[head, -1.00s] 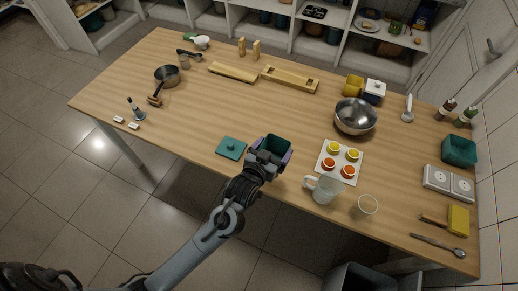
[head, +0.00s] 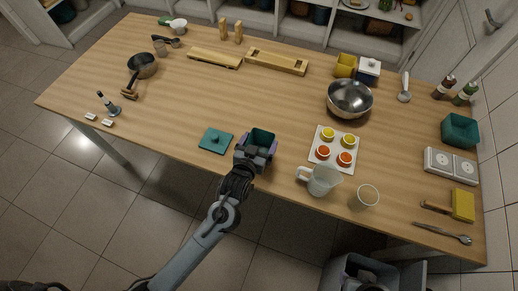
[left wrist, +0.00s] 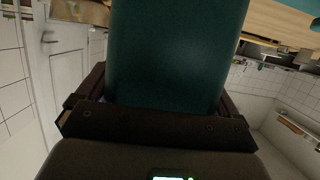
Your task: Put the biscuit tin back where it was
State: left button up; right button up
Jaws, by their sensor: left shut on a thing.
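The biscuit tin looks to be the open teal square container (head: 263,135) near the table's front edge. My left gripper (head: 256,152) is shut on it from the front side. In the left wrist view the tin's teal wall (left wrist: 178,55) fills the middle between the dark jaws (left wrist: 160,120). Whether the tin's base touches the table is hidden. A teal square lid with a knob (head: 215,141) lies flat on the table just left of the tin. My right gripper is not in view.
A steel bowl (head: 350,99) stands farther back. Another teal container (head: 460,131) is at the right edge. The table's middle is clear.

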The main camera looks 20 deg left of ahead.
aim_at(264, 140)
pick_arm(q)
jog(key=shift+f+b, duration=0.4)
jog(key=shift+f, duration=1.4)
jog(key=shift+f, duration=0.2)
jog(key=o, duration=1)
jog(key=shift+r, duration=0.1)
